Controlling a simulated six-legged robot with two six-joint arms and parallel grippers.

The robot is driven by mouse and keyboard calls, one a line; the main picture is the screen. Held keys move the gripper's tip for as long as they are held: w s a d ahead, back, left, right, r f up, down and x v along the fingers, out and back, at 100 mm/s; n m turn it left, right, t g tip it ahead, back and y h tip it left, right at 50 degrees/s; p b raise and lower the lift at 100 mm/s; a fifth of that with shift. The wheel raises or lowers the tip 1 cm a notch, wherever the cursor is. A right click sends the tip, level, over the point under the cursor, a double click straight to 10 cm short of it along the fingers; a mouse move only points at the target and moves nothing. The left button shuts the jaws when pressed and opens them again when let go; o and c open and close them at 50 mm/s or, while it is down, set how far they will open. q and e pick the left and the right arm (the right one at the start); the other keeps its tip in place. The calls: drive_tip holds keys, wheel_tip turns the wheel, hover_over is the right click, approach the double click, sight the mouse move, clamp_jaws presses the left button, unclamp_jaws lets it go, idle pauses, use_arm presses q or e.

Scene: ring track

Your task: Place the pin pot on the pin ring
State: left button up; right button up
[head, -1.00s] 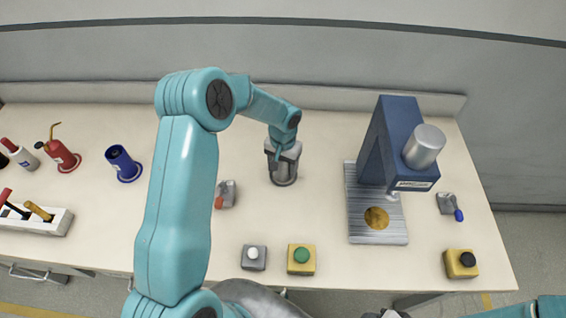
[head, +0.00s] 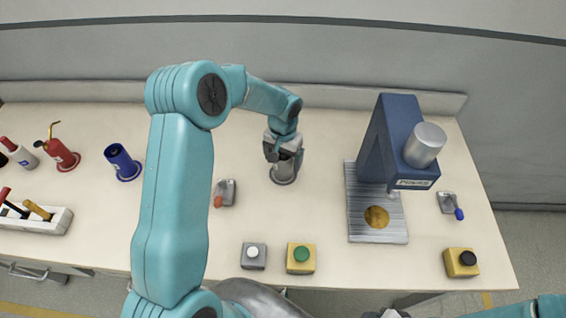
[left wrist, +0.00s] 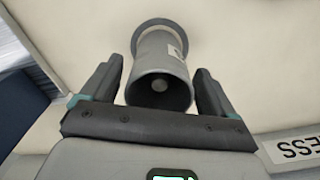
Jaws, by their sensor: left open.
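A grey cylindrical pot (head: 284,172), which I take as the pin pot, stands upright on a dark grey ring (head: 283,181) in the middle of the bench. My left gripper (head: 283,154) is at its top and hides part of it. In the left wrist view, the pot (left wrist: 159,62) shows its open, hollow end towards me, with a pale label on its side. The ring (left wrist: 152,24) shows around its far end. My left gripper (left wrist: 158,68) is open, one finger on each side of the pot, with small gaps visible. My right gripper is not clearly in view.
A blue press (head: 392,150) stands right of the pot. A lever switch (head: 226,192) is close on the left. A white button (head: 253,252) and a green button (head: 301,254) are in front. A blue pot (head: 121,160) and red oil can (head: 62,153) stand farther left.

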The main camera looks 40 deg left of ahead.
use_arm(q)
wheel_tip(320, 180, up, 9)
drive_tip(key=shift+r+b, duration=0.15)
drive_tip(key=shift+b, duration=0.2)
drive_tip(key=shift+s+d, duration=0.1)
drive_tip(key=shift+s, duration=0.05)
idle(0.3)
